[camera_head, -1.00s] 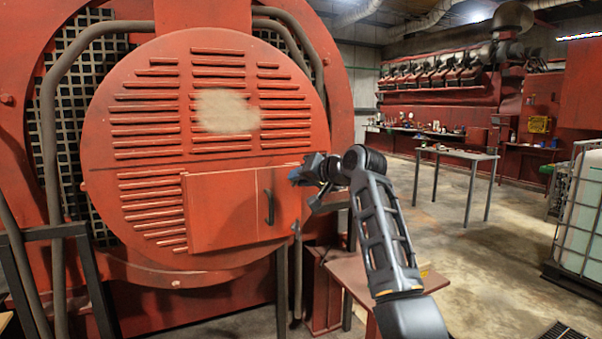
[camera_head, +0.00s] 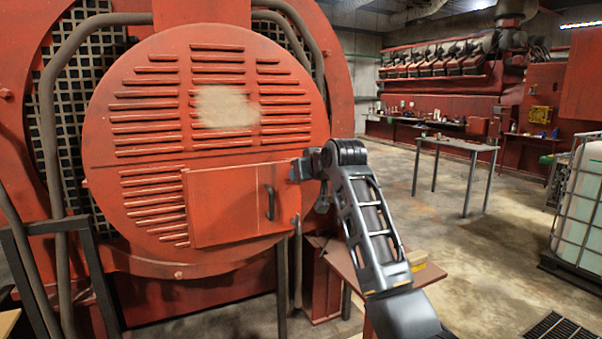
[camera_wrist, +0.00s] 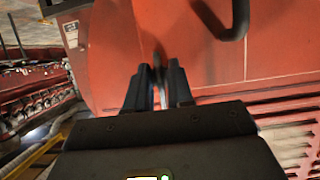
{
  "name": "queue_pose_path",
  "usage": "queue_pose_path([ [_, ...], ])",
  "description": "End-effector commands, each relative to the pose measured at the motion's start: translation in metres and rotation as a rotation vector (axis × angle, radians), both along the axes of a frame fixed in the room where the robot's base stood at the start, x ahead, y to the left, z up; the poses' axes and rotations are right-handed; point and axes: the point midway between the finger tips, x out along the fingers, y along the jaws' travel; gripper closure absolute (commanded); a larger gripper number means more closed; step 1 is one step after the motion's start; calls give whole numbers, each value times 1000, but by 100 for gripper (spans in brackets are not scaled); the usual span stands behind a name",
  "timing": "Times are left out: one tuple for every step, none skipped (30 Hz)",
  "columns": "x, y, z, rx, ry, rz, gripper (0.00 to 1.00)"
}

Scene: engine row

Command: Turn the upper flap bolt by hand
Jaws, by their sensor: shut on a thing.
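The flap (camera_head: 225,207) is a flat red rectangular panel on the big round louvred cover (camera_head: 130,100). It looks closed and has a dark handle (camera_head: 269,203), which also shows at the top of the wrist view (camera_wrist: 238,18). My gripper (camera_head: 296,170) is at the flap's upper right corner and covers the upper flap bolt in the head view. In the wrist view my gripper (camera_wrist: 157,76) is shut on a small, dark, narrow piece, the upper flap bolt (camera_wrist: 157,62). Most of the bolt is hidden between the fingers.
A dark pipe (camera_head: 297,265) runs down below the flap's right edge. A small red stand (camera_head: 345,262) is below my arm. A grey table (camera_head: 457,144) and a caged white tank (camera_head: 585,205) stand to the right. Floor between them is open.

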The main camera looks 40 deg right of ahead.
Motion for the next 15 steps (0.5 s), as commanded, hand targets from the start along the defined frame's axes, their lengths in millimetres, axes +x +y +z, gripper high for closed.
queue_pose_path([
  [1, 1, 1, -6, 0, 1, 100],
  [1, 1, 1, -8, 0, 1, 100],
  [1, 1, 1, -11, 1, 1, 100],
  [1, 1, 1, -12, 1, 2, 100],
  [1, 1, 1, -13, 2, 2, 100],
  [1, 1, 1, -13, 2, 2, 100],
  [1, 1, 1, -13, 2, 2, 100],
  [1, 1, 1, -13, 2, 2, 100],
  [1, 1, 1, -13, 2, 2, 100],
  [1, 1, 1, -13, 2, 2, 100],
  [1, 1, 1, -12, 1, 2, 100],
  [1, 1, 1, -12, 1, 2, 100],
  [1, 1, 1, -12, 1, 2, 100],
  [1, 1, 1, -12, 1, 2, 100],
  [1, 1, 1, -12, 1, 2, 74],
])
